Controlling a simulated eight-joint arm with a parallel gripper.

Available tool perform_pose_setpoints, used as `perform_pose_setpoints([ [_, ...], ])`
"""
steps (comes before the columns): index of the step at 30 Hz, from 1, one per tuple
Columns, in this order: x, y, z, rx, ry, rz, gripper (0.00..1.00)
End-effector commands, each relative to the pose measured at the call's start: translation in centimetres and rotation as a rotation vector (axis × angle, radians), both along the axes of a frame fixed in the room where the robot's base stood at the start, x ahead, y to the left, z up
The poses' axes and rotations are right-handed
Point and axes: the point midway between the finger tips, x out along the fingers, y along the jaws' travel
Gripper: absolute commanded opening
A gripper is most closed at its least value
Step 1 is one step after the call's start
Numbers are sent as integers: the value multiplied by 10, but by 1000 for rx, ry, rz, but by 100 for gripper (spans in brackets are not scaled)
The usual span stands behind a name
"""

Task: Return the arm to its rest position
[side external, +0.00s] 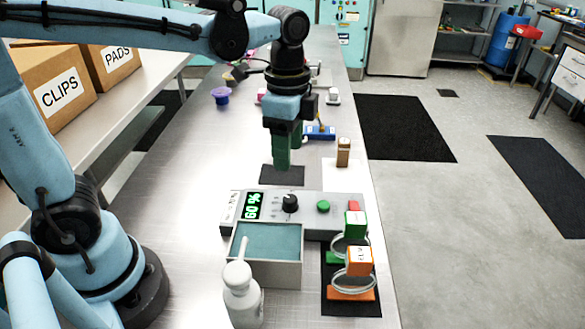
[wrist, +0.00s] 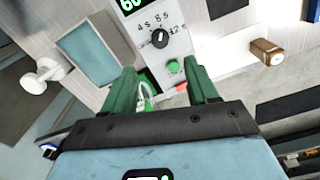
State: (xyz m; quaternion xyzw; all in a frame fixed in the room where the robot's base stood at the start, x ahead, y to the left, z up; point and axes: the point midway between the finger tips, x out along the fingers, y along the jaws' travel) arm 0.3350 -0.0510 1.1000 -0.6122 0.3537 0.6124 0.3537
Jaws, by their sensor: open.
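My gripper (side external: 282,158) hangs from my blue arm above the metal bench, fingers pointing down, over or near a small dark mat (side external: 282,175). In the wrist view my gripper (wrist: 162,78) has two green fingers apart, with nothing held between them. A green module and white coil show farther off through the gap. The grey control box (side external: 335,206) sits in front of the gripper in the side view; it has a green "60 %" display (side external: 253,206), a dark knob (side external: 290,203) and a green button (side external: 323,207).
A tray with a teal inside (side external: 270,242) and a white bottle (side external: 241,296) stand near the front. Green (side external: 355,226) and orange (side external: 359,262) modules with white coils stand at right. A brown block (side external: 343,152) and blue item (side external: 320,132) lie behind. Cardboard boxes (side external: 55,93) stand left.

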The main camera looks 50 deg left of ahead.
Motion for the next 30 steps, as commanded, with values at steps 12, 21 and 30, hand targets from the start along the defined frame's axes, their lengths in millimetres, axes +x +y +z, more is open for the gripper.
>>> perform_pose_setpoints([
  [12, 0, 0, 5, 0, 0, 0, 58],
  [21, -14, 15, 3, -34, -142, 246, 58],
  [30, -37, 40, -11, -192, -428, 756, 58],
])
